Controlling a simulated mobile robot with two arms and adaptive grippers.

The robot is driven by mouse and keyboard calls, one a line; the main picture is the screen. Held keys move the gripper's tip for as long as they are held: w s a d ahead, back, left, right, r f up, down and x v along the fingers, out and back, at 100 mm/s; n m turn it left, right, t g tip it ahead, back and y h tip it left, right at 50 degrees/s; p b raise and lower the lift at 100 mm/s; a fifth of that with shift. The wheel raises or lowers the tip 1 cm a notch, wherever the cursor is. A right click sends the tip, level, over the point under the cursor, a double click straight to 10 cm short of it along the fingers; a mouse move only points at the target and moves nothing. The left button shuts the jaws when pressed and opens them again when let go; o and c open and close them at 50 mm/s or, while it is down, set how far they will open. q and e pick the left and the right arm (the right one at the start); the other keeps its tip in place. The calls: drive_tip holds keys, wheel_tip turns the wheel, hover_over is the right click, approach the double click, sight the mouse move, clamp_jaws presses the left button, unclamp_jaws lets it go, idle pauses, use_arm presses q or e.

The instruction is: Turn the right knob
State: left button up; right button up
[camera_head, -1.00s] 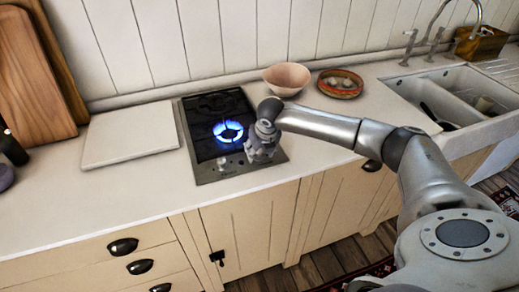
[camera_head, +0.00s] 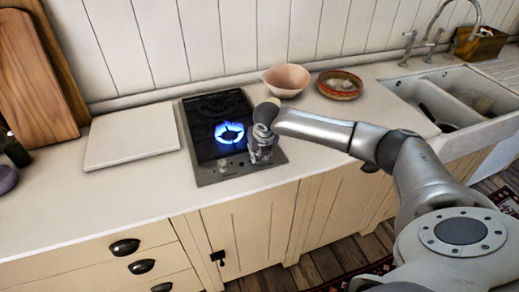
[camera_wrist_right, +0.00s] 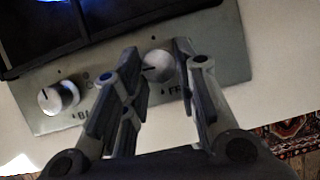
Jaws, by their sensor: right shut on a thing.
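The right knob (camera_wrist_right: 158,66) is a round silver knob on the steel front strip of the gas hob (camera_head: 203,133). In the right wrist view it sits between the two fingers of my right gripper (camera_wrist_right: 155,85), which is shut on it. In the head view my right gripper (camera_head: 261,156) points down at the hob's front right corner and hides this knob. The left knob (camera_wrist_right: 58,97) stands free to the left; it also shows in the head view (camera_head: 223,164). A blue flame (camera_head: 229,132) burns on the front burner. My left gripper is not in view.
A white board (camera_head: 130,136) lies left of the hob. A pink bowl (camera_head: 287,80) and a red-rimmed dish (camera_head: 340,85) stand behind my right arm. A sink (camera_head: 445,97) is at the right. The counter in front of the white board is clear.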

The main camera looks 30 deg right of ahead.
drive_tip(key=m+p, duration=0.2)
drive_tip(key=shift+a+r+g+h+p, duration=0.15)
drive_tip(key=shift+r+g+h+p, duration=0.15)
drive_tip(key=shift+h+p, duration=0.1)
drive_tip(key=shift+w+m+p, duration=0.15)
drive_tip(key=shift+m+p, duration=0.6)
drive_tip(key=shift+m, duration=0.35)
drive_tip(key=shift+a+f+m+g+h+p, duration=0.15)
drive_tip(key=shift+m+g+h+p, duration=0.4)
drive_tip(key=shift+m, duration=0.35)
drive_tip(key=m, duration=0.1)
drive_tip(key=m+p, duration=0.1)
drive_tip(key=shift+w+m+g+h, duration=0.2)
drive_tip(key=shift+m+g+h, duration=0.05)
drive_tip(key=shift+m+g, duration=0.15)
drive_tip(key=shift+w+a+f+m+g, duration=0.1)
drive_tip(key=shift+m+g, duration=0.25)
drive_tip(key=shift+m, duration=0.55)
drive_tip(key=shift+f+m+g, duration=0.1)
drive_tip(key=shift+m+g, duration=0.2)
drive_tip(key=shift+m, duration=0.6)
drive_tip(key=shift+w+m+g+b, duration=0.15)
drive_tip(key=shift+m+g+b, duration=0.3)
drive_tip(key=shift+m, duration=0.6)
drive_tip(key=shift+w+m+g+b, duration=0.1)
drive_tip(key=shift+m+g+b, duration=0.3)
drive_tip(key=shift+m, duration=0.65)
drive_tip(key=o, duration=1)
